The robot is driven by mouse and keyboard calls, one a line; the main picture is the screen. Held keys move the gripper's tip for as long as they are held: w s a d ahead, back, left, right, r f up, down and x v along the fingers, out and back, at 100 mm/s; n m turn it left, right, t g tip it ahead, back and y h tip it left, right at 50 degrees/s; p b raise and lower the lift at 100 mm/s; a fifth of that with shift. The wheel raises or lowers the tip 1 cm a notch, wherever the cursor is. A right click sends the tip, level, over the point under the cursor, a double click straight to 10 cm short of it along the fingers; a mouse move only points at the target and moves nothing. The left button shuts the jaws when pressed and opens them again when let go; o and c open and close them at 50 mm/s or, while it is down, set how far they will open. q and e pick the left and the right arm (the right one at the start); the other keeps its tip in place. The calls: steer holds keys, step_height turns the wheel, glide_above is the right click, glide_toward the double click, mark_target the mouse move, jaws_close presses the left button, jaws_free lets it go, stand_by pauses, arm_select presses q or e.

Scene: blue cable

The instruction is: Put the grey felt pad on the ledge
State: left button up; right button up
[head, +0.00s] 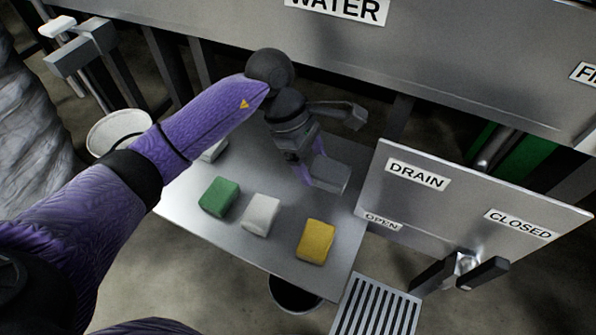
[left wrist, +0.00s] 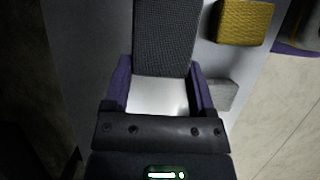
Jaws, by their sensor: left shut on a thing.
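My left gripper (head: 314,166) has its purple fingers shut on the grey felt pad (head: 328,174), over the back right part of a steel shelf. The left wrist view shows the pad (left wrist: 165,38) as a dark grey woven block reaching out past the two fingers. A bright pale patch lies between the fingers. I cannot tell whether the pad touches the steel surface (head: 240,248). I cannot tell for sure which surface is the ledge. My right gripper is not in view.
Green (head: 219,197), white (head: 261,214) and yellow (head: 315,241) blocks lie in a row near the shelf's front edge. Another pale block (head: 213,151) is partly behind my left arm. A DRAIN panel (head: 450,210) with a handle stands at right; a WATER panel (head: 420,55) spans the back.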

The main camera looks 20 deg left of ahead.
mark_target(316, 191)
arm_select(q)
step_height(316, 191, down, 6)
steer(key=shift+r+b, duration=0.15)
steer(key=shift+b, duration=0.95)
steer(key=shift+r, duration=0.25)
steer(key=shift+f, duration=0.25)
steer(key=o, duration=1.1)
steer(key=shift+r, duration=0.1)
steer(key=shift+r+p, duration=0.35)
steer(key=shift+r, duration=0.05)
steer(key=p+v, duration=0.4)
steer(key=v, duration=0.7)
steer(key=shift+a+r, duration=0.2)
steer(key=shift+r, duration=0.05)
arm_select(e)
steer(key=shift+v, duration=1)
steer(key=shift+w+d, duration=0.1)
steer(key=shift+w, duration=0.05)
